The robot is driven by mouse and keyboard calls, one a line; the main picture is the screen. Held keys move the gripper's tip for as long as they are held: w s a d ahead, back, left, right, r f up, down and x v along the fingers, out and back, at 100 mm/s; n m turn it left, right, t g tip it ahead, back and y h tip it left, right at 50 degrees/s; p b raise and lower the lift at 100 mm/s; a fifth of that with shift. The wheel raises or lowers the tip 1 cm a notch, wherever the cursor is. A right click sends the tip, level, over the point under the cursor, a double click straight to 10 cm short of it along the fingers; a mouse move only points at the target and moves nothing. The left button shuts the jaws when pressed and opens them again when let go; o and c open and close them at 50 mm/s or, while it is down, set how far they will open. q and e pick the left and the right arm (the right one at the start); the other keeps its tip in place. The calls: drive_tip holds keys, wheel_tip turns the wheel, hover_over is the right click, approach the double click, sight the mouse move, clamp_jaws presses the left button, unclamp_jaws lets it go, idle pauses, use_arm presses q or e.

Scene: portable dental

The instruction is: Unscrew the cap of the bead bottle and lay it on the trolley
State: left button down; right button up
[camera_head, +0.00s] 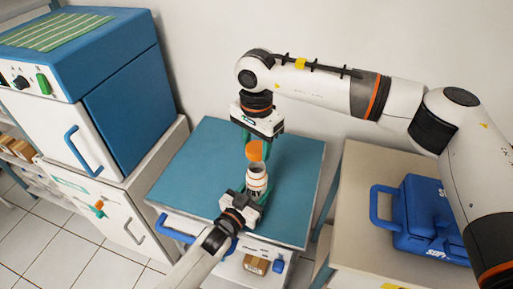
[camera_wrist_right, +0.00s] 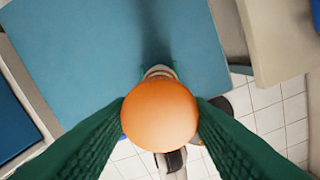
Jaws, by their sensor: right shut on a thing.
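The orange cap (camera_head: 254,150) is between the green fingers of my right gripper (camera_head: 257,153), which is shut on it and points down. In the right wrist view the cap (camera_wrist_right: 160,115) fills the space between the two fingers. The white bead bottle (camera_head: 257,184) stands upright directly below the cap; whether the two still touch is hard to tell. In the right wrist view the cap hides most of the bottle (camera_wrist_right: 159,71). My left gripper (camera_head: 258,192) reaches in from the front at the bottle's lower part, its green fingers around it. The blue-topped trolley (camera_head: 200,165) is beneath.
The trolley top is bare to the left of and behind the bottle. A blue case (camera_head: 428,215) sits on a beige table (camera_head: 355,215) to the right. A blue and white cabinet machine (camera_head: 120,85) stands at the left.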

use_arm(q)
drive_tip(key=c, duration=0.5)
unclamp_jaws()
drive_tip(key=shift+s, duration=0.1)
